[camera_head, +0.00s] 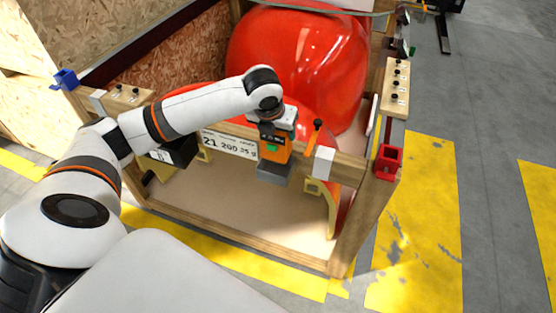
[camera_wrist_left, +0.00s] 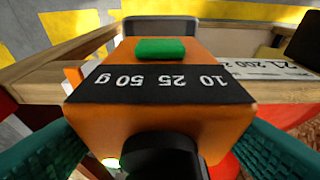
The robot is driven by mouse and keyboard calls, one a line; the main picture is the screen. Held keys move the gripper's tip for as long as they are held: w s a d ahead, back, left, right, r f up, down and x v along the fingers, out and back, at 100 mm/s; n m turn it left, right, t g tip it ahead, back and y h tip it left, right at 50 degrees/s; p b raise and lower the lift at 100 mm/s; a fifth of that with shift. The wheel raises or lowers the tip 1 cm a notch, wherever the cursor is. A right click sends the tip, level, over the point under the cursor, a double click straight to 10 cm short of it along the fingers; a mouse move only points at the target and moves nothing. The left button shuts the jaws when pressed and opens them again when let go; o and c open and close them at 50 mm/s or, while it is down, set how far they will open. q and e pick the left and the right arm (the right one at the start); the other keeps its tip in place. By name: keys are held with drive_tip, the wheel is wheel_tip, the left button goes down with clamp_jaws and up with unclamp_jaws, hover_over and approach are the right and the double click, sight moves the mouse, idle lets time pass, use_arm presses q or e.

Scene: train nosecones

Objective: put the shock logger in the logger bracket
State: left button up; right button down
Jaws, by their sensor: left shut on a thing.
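The shock logger (camera_head: 273,149) is an orange box with a green button and a black label. In the left wrist view the logger (camera_wrist_left: 160,120) fills the middle, its label reading "10 25 50 g" upside down. My left gripper (camera_head: 275,124) is shut on it from above, with teal fingers on both sides in the wrist view. A grey block, apparently the logger bracket (camera_head: 274,174), shows directly below the logger at the crate's front rail. I cannot tell whether the logger is seated in it or only in front of or above it. My right gripper is not in view.
The wooden crate's front rail (camera_head: 345,170) carries a white number sign (camera_head: 230,145), a black box (camera_head: 179,151) and an orange-handled part (camera_head: 313,137). A red clamp (camera_head: 387,162) sits at the right corner. The glossy red nosecone (camera_head: 300,60) stands close behind.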

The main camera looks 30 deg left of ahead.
sight(272, 141)
use_arm(q)
wheel_tip(272, 141, down, 8)
drive_tip(key=shift+s+r+p, duration=0.1)
drive_tip(key=shift+p, duration=0.25)
drive_tip(key=o, duration=1.1)
drive_tip(key=shift+o, duration=0.2)
drive_tip(key=v, duration=1.2)
